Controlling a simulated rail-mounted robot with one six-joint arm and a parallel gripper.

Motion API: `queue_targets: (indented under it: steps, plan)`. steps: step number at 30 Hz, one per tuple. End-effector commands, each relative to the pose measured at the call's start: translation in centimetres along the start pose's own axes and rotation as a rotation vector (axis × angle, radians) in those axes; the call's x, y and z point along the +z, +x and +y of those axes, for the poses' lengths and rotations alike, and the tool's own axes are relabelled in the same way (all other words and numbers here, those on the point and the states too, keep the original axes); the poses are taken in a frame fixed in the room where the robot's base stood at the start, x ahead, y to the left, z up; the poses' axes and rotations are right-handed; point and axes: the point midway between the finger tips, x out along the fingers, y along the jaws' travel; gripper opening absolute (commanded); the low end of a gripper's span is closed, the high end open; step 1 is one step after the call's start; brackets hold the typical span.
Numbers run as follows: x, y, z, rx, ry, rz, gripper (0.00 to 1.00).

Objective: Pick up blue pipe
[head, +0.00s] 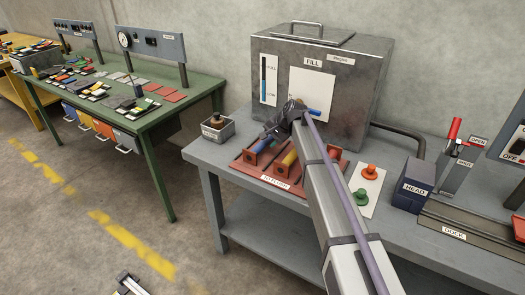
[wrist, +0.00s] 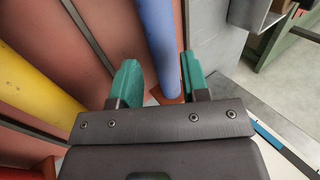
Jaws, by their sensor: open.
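The blue pipe (wrist: 158,40) runs between the two teal fingers of my gripper (wrist: 160,78) in the wrist view, closer to the right finger. The fingers are apart, with space visible between the pipe and the left finger; whether the right finger touches it I cannot tell. In the head view, the blue pipe (head: 264,142) lies at the left of the red rack (head: 240,163), partly hidden by my gripper (head: 276,124) above it. A yellow pipe (head: 289,159) lies to its right and also shows in the wrist view (wrist: 35,85).
A metal tank (head: 345,85) marked FILL stands behind the rack. A grey bin (head: 217,130) is to the left. A white plate (head: 366,195) with orange and green knobs and a blue HEAD box (head: 413,188) stand to the right.

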Motion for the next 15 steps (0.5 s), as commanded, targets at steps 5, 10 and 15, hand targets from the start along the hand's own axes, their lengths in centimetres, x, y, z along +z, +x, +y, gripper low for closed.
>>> queue_targets:
  steps: [5, 10, 15]
  plan:
    - [-0.1, 2.4, 0.3, 0.000, -0.001, 0.000, 0.42]
    - [-0.2, 5.3, 0.2, 0.000, -0.001, 0.000, 0.42]
    - [-0.1, 5.0, -0.1, 0.000, -0.001, 0.001, 0.42]
